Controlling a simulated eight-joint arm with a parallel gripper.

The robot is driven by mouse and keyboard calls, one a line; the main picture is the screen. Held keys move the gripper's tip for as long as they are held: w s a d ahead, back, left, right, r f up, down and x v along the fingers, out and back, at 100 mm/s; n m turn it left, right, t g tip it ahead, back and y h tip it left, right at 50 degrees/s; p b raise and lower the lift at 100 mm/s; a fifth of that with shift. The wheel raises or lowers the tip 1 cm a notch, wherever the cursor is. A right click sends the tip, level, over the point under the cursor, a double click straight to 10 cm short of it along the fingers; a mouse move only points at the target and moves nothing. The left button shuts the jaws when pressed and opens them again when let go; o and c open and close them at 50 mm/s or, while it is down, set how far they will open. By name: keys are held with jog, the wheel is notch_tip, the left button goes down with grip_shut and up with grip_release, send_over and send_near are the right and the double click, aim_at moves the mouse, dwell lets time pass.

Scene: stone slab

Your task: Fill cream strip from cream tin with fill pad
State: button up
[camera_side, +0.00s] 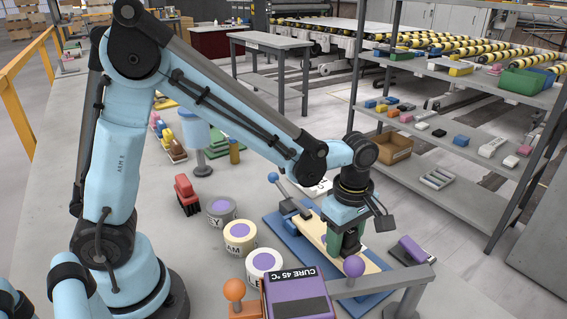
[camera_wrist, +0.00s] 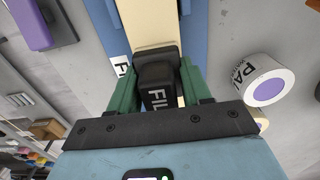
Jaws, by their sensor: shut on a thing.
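My gripper (camera_side: 345,248) has green fingers shut on the fill pad (camera_wrist: 158,84), a black block with white "FIL" lettering visible. The pad is over the cream strip (camera_side: 311,226), which lies on a blue board (camera_side: 283,235). The strip also shows beyond the pad in the wrist view (camera_wrist: 148,22). I cannot tell whether the pad touches the strip. The cream tin (camera_side: 240,237) is the middle of three round tins with purple discs on top, left of the board; its label shows "AM". The pad is mostly hidden by the fingers in the side view.
The grey tin (camera_side: 221,211) and pale tin (camera_side: 263,265) flank the cream tin. A purple "CURE 45 °C" box (camera_side: 298,295) stands in front. A purple-and-black block (camera_side: 412,248) lies to the right. A red item (camera_side: 186,191) stands behind the tins. Shelves (camera_side: 450,130) stand at the right.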

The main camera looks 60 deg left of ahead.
jog(key=shift+d, duration=0.2)
jog(key=shift+a+r, duration=0.15)
jog(key=shift+r, duration=2.8)
jog(key=shift+r, duration=1.5)
jog(key=shift+w, duration=0.1)
